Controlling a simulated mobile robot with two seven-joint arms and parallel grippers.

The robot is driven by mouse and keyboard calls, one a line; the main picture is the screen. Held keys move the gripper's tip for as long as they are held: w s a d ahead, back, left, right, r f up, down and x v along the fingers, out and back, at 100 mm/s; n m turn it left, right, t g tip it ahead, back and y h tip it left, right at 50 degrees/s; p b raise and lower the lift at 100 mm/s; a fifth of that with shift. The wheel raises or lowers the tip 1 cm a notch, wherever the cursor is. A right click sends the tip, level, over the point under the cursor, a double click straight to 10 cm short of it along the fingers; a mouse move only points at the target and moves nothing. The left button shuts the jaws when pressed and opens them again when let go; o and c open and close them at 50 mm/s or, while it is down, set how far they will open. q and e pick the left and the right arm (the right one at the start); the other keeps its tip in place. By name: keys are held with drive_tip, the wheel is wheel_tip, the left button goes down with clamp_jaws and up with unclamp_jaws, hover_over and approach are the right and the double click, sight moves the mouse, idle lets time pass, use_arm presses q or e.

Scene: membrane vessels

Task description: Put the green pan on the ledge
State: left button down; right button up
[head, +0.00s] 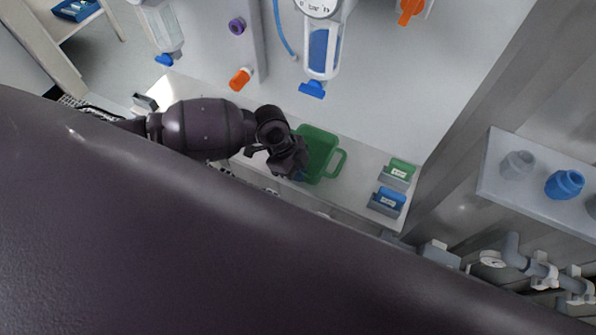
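The green pan (324,147) is a shallow tray with a loop handle at its right. In the head view it is over or on the pale ledge (358,190) below the wall panel; I cannot tell whether it touches it. My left gripper (292,172) is at the pan's left side and overlaps its edge in the picture. Its fingertips are hidden behind its own wrist, so I cannot see whether they grip the pan. My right gripper is not in view.
A green labelled block (400,170) and a blue labelled block (388,200) sit at the ledge's right end. A clear filter vessel (323,50) with a blue bottom valve hangs above. A right shelf (500,180) holds a blue fitting (564,184). My own dark arm covers the lower left.

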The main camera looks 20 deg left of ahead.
use_arm(q)
drive_tip(key=shift+f, duration=0.35)
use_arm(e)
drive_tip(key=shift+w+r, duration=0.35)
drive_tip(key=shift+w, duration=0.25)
